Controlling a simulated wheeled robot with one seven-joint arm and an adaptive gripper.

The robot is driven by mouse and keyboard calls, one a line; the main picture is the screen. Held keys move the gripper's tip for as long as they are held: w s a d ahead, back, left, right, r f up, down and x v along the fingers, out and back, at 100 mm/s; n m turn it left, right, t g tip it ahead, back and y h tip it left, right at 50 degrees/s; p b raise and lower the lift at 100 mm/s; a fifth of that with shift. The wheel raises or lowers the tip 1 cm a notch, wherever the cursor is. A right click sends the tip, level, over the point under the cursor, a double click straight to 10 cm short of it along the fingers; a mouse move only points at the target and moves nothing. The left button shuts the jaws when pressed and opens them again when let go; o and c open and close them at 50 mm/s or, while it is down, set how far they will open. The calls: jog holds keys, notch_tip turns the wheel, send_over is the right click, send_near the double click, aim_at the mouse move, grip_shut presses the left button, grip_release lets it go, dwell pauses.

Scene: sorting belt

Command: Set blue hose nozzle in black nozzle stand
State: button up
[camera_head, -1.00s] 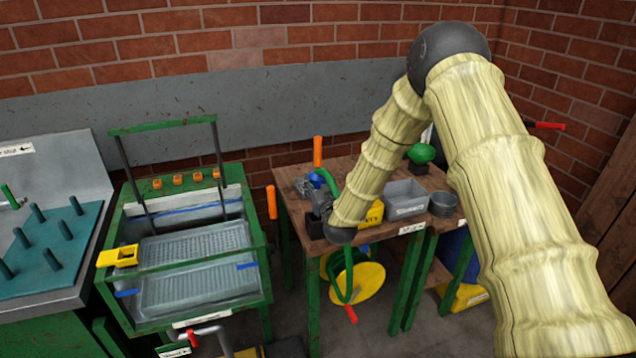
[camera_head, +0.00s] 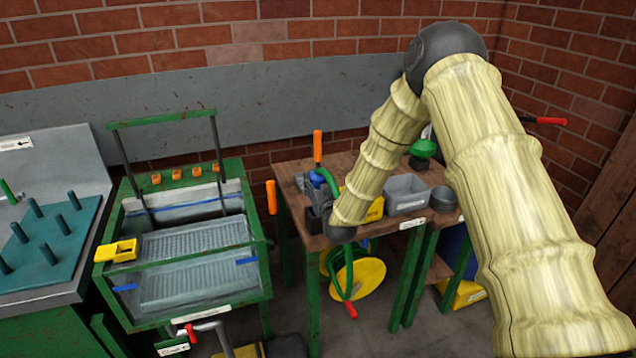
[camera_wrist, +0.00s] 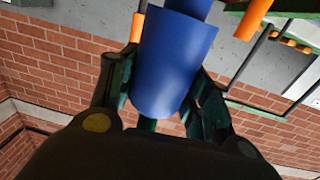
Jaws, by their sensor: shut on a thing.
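The blue hose nozzle (camera_wrist: 172,62) is between the two fingers of my gripper (camera_wrist: 160,95) in the wrist view, and the gripper is shut on it. In the head view the nozzle (camera_head: 317,181) shows as a small blue patch at my gripper (camera_head: 318,193), above the left end of the wooden table. A green hose (camera_head: 331,182) curves beside it.
The wooden table (camera_head: 292,168) also carries a grey bin (camera_head: 405,197), a dark round pot (camera_head: 443,198) and a partly hidden yellow thing (camera_head: 374,211). A yellow hose reel (camera_head: 368,278) hangs below its front. A green-framed wash tank (camera_head: 190,312) stands left.

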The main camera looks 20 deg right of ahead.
jog(key=shift+f, duration=0.15)
jog(key=shift+f+b, duration=0.9)
jog(key=shift+f, duration=0.45)
jog(key=shift+f+b, duration=0.6)
jog(key=shift+b, duration=0.1)
jog(key=shift+f+b, duration=0.45)
jog(key=shift+f, duration=0.15)
dwell(0.6)
jog(key=o, duration=0.9)
jog(key=shift+o, duration=0.2)
